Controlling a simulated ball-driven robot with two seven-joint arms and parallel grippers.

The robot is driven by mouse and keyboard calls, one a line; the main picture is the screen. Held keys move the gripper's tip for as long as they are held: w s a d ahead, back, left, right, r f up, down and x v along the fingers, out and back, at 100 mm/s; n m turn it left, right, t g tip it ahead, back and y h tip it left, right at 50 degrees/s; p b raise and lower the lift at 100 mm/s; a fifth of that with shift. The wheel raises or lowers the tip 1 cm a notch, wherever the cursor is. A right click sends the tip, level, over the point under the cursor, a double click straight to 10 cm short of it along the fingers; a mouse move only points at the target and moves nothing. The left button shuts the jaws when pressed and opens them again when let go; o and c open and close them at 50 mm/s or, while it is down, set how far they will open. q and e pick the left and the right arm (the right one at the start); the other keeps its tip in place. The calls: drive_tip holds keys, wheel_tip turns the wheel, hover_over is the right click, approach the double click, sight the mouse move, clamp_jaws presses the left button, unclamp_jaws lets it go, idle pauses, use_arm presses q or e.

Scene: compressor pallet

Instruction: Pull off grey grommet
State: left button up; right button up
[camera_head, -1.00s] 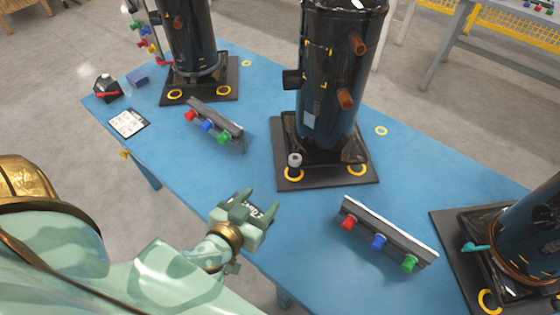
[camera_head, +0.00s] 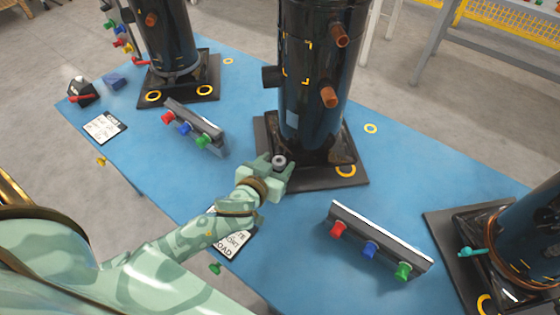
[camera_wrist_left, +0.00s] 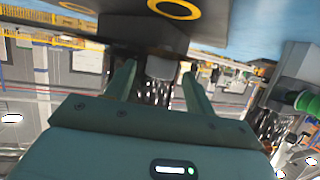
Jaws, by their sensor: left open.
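The grey grommet (camera_head: 279,160) stands at the front left corner of the black base plate (camera_head: 325,181) under the middle compressor (camera_head: 318,80). My left gripper (camera_head: 276,168) is open at that corner, with its fingers on either side of the grommet. In the left wrist view, a grey block that looks like the grommet (camera_wrist_left: 160,68) shows between the two open fingers (camera_wrist_left: 158,85). Whether the fingers touch it I cannot tell. My right gripper is not in view.
Racks with red, blue and green knobs stand left (camera_head: 190,128) and right (camera_head: 375,245) on the blue table (camera_head: 300,225). Other compressors stand at the back left (camera_head: 167,40) and right (camera_head: 530,235). A printed card (camera_head: 230,240) lies by the front edge.

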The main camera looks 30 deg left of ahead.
use_arm(q)
drive_tip(key=shift+x, duration=1)
drive_tip(key=shift+c, duration=0.2)
clamp_jaws()
drive_tip(key=shift+r, duration=0.2)
drive_tip(key=shift+r, duration=0.1)
drive_tip(key=shift+r+p, duration=2.95)
drive_tip(key=shift+p, duration=0.1)
